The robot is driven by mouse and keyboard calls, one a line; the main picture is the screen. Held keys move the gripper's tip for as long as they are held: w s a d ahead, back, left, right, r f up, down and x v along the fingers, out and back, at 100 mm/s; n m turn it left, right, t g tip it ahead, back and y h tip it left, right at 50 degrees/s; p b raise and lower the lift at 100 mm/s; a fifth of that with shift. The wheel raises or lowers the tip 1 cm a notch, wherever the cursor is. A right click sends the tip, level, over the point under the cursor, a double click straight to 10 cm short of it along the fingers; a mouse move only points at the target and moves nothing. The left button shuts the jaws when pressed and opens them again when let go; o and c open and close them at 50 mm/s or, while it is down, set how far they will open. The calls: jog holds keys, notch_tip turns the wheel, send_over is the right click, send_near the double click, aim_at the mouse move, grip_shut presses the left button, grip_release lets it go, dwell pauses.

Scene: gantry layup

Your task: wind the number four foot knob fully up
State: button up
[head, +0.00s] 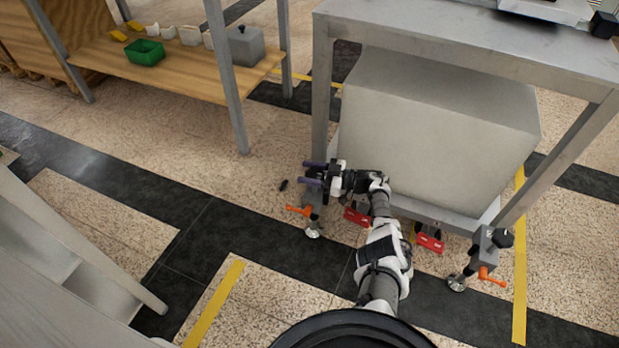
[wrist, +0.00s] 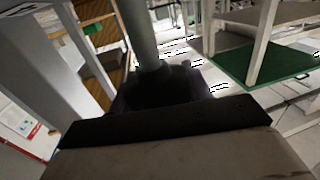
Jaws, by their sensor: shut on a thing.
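My gripper (head: 314,173), with purple fingers, is at the front left leg of the grey steel table, just above that corner's foot. In the wrist view its dark fingers (wrist: 164,88) close around a black knob (wrist: 160,92) below a grey post. The head view mostly hides this knob behind my gripper. An orange lever (head: 299,210) and a round metal foot pad (head: 313,231) show below it. The front right corner has a similar black knob (head: 502,238), orange lever (head: 490,276) and foot pad (head: 457,283). I can read no foot number.
A large grey block (head: 430,120) fills the space under the table top (head: 480,45). Red pieces (head: 430,240) sit along its lower front edge. A small dark object (head: 283,185) lies on the floor to the left. A wooden shelf (head: 190,70) stands at the back left.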

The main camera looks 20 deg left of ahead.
dwell(0.3)
jog(key=o, duration=1)
jog(key=d+b, duration=0.1)
jog(key=d, duration=0.3)
jog(key=w+d+b, duration=0.1)
jog(key=d, duration=0.4)
jog(key=w+d+b, duration=0.1)
jog(key=d, duration=0.3)
jog(key=shift+w+d, duration=0.1)
jog(key=shift+d, duration=0.25)
